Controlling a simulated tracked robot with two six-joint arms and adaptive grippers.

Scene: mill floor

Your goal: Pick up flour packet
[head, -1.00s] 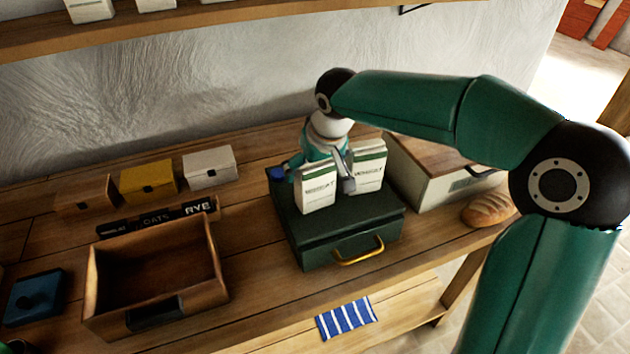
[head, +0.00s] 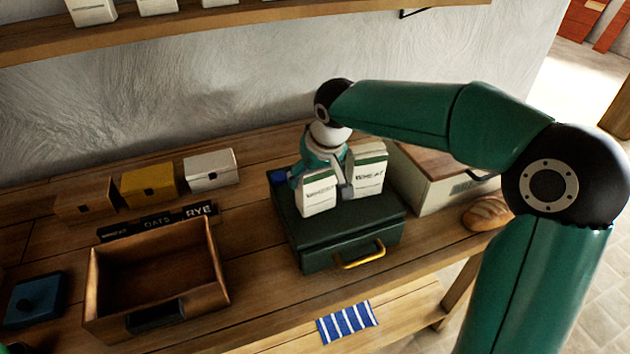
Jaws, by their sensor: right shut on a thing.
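Two white flour packets with green tops and wheat labels stand upright on a dark green box with a brass handle (head: 343,258). My right gripper (head: 320,184) reaches down from behind the left packet (head: 319,200). It is shut on this packet, one finger at each side. The packet's base appears to be at the box top; I cannot tell whether it touches. The right packet (head: 369,178) stands close beside the right finger. My left gripper is not in view.
An open, empty wooden drawer box (head: 160,303) stands on the bench at left. Small coloured boxes (head: 149,186) line up behind it. A pale box with a wooden lid (head: 440,188) and a bread loaf (head: 487,213) are at right. A shelf (head: 200,25) runs above.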

